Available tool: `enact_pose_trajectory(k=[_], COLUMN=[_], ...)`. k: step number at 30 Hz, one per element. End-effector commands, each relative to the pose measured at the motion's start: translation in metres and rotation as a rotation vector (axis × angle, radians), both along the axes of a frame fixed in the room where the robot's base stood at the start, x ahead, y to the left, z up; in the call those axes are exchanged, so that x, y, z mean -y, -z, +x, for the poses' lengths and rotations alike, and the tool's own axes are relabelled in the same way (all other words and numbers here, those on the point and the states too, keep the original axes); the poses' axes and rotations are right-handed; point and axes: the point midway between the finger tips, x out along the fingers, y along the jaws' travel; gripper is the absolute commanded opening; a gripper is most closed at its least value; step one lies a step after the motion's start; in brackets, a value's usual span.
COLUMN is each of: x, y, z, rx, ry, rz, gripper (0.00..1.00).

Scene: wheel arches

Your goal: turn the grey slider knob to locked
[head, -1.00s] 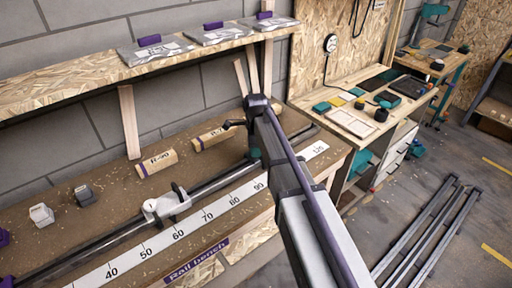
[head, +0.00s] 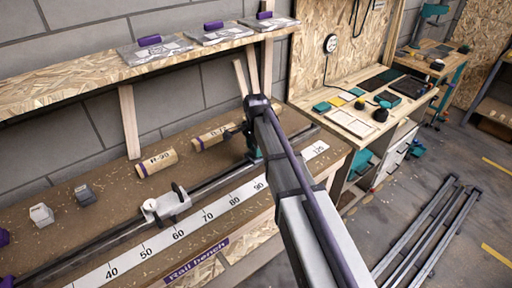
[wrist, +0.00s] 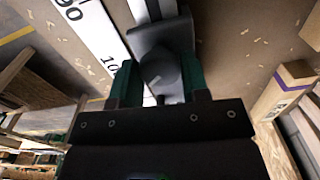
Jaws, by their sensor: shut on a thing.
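The grey slider (wrist: 148,40) sits on the rail in the wrist view. Its dark round knob (wrist: 160,72) is between the two green fingers of my gripper (wrist: 162,80), which are shut on it. A small pale mark shows near the knob's lower left edge; I cannot read the lock position from it. In the head view my gripper (head: 250,146) is at the rail's far part, near the 90 end of the scale, and my arm hides most of the grey slider there.
A grey block (head: 85,195) and a white block (head: 41,214) stand at the left. The scale strip (head: 190,229) runs along the front.

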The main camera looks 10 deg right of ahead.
Motion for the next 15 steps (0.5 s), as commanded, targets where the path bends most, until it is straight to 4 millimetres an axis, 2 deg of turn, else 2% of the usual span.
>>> enact_pose_trajectory(k=[10,11,15], x=[0.0002,0.0002,0.0002], y=[0.0004,0.0004,0.0003], z=[-0.0007,-0.0007,-0.0006], rx=[-0.002,-0.002,-0.001], ry=[-0.004,-0.004,-0.003], rz=[-0.001,-0.001,0.0], gripper=[0.18,0.43,0.56])
